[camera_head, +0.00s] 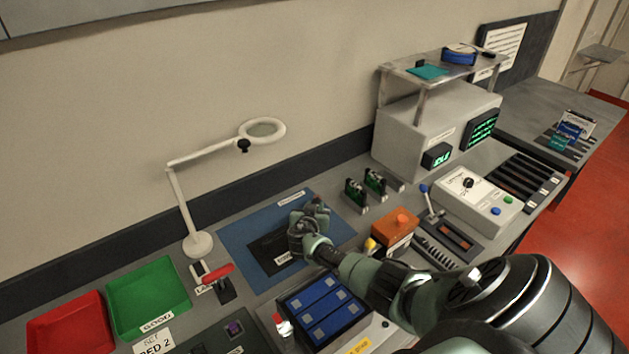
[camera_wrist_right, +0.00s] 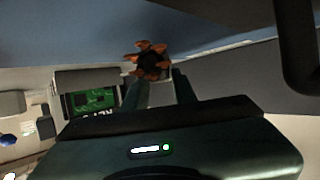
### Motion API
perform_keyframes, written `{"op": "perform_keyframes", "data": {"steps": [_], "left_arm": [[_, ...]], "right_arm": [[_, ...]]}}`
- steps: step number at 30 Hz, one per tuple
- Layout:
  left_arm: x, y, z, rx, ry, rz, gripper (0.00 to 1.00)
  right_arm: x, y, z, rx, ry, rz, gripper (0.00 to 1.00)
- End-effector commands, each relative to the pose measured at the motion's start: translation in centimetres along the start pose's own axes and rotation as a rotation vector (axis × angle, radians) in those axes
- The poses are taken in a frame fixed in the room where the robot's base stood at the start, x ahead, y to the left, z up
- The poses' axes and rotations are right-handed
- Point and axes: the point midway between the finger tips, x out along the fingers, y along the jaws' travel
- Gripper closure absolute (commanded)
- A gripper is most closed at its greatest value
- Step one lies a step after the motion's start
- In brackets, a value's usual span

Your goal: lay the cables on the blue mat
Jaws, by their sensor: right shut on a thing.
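The blue mat (camera_head: 235,236) lies on the bench in the head view, with a black pad (camera_head: 262,262) on it. My right gripper (camera_head: 312,212) is above the right part of the mat. In the right wrist view my right gripper (camera_wrist_right: 155,82) is shut on a small dark bundle with orange ends, seemingly the cables (camera_wrist_right: 150,58). The bundle is at the fingertips, with a blue surface behind it. In the head view the hand mostly hides it. My left gripper is not in view.
A green bin (camera_head: 150,300) and a red bin (camera_head: 68,325) stand at left. A lamp (camera_head: 198,243) stands behind the mat's left edge. Upright green boards (camera_head: 355,193), an orange box (camera_head: 398,225) and a tray of blue cells (camera_head: 325,308) surround the mat's right and front.

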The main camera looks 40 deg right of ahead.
Motion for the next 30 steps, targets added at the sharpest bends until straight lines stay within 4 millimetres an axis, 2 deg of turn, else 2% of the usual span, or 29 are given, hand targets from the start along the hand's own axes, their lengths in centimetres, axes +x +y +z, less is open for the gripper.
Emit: {"op": "perform_keyframes", "data": {"steps": [3,14,15,16,17,30], "left_arm": [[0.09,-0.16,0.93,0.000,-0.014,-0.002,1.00],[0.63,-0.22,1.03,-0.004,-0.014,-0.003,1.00],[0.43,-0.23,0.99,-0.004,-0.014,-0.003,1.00],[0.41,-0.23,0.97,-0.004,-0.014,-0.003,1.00],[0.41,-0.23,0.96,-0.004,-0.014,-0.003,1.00],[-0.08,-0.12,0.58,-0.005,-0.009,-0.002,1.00]], "right_arm": [[0.23,-0.06,0.40,-0.001,0.003,-0.001,1.00],[0.37,-0.03,0.82,0.001,0.002,-0.001,1.00],[0.30,0.00,0.71,0.001,0.001,0.000,0.62],[0.29,0.00,0.70,0.001,0.000,0.000,0.54],[0.29,0.00,0.70,0.000,0.000,0.000,0.51],[-0.20,-0.05,0.48,0.000,0.000,-0.002,0.51]]}}
